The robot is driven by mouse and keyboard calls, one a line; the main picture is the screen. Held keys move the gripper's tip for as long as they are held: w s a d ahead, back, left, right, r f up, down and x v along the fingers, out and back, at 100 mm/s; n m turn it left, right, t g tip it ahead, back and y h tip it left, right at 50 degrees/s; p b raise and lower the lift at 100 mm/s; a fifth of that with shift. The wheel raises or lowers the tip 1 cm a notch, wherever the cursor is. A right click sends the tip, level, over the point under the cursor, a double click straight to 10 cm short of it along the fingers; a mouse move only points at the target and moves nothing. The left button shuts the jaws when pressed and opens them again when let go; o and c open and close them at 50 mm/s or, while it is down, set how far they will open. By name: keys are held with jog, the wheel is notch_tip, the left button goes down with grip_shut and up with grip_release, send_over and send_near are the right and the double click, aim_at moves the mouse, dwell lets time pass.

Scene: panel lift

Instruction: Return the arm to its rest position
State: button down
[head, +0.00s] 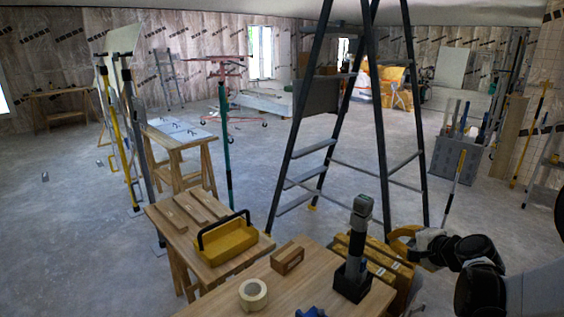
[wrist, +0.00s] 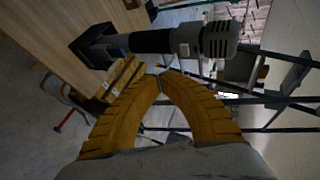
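My gripper (wrist: 161,77) has two yellow ribbed fingers. In the wrist view they arch toward each other and their tips look brought together, with nothing seen between them. In the head view my gripper (head: 402,240) is at the lower right, just right of the wooden bench (head: 320,285), and my arm reaches in from the right edge. A grey and black tool (head: 357,240) stands upright on the bench, left of my gripper and apart from it. The tool (wrist: 165,43) also shows in the wrist view, beyond the fingertips.
A tall stepladder (head: 383,120) stands behind the bench. Yellow stacked pieces (head: 375,258) lie beside the bench near my gripper. A tape roll (head: 253,294), a wood block (head: 287,260) and a yellow toolbox (head: 228,241) are to the left. A grey bin (head: 455,160) stands at right.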

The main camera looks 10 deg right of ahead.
jog(key=s+a+r+n+g+h, duration=0.1)
jog(key=s+a+n+g, duration=0.1)
jog(key=s+a+n, duration=0.5)
jog(key=s+a+r+n+g+h, duration=0.1)
jog(key=s+a+r+n+g, duration=0.1)
jog(key=s+a+n, duration=0.5)
jog(key=s+a, duration=0.5)
jog(key=s, duration=0.5)
jog(key=shift+r+g+h, duration=0.3)
